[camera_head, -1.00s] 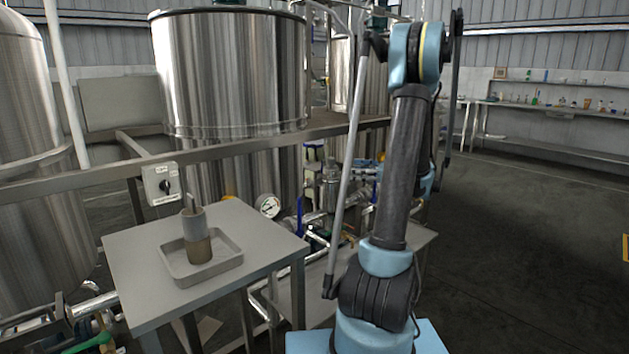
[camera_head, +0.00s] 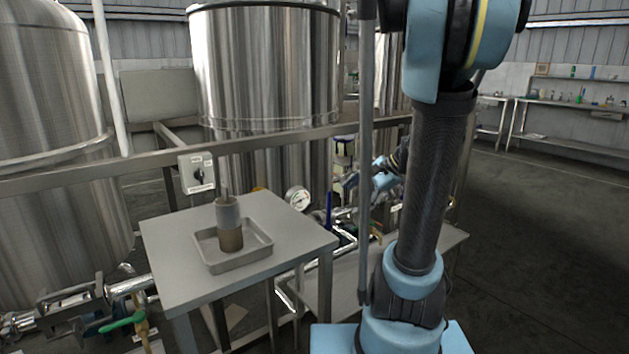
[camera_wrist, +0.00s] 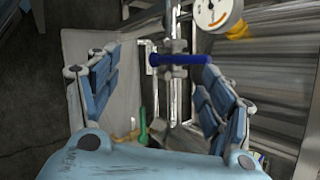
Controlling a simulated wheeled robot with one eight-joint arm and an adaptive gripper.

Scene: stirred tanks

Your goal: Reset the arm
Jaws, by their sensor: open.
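My arm stands at the right of the head view, with its elbow high near the top edge. My gripper (camera_head: 352,182) shows partly behind the arm, near the valves and pipes under the tanks. In the wrist view my gripper (camera_wrist: 162,58) has its two blue fingers spread wide, with nothing held between them. Beyond the fingers are a blue valve handle (camera_wrist: 188,59) and a white gauge (camera_wrist: 213,12). I cannot tell the exact distance from the fingers to the handle.
A steel table (camera_head: 165,235) at front left bears a shallow tray (camera_head: 263,257) with an upright cylinder (camera_head: 229,225) in it. Steel tanks (camera_head: 265,65), a rail and a switch box (camera_head: 197,173) stand behind. The floor (camera_head: 540,250) at right is clear.

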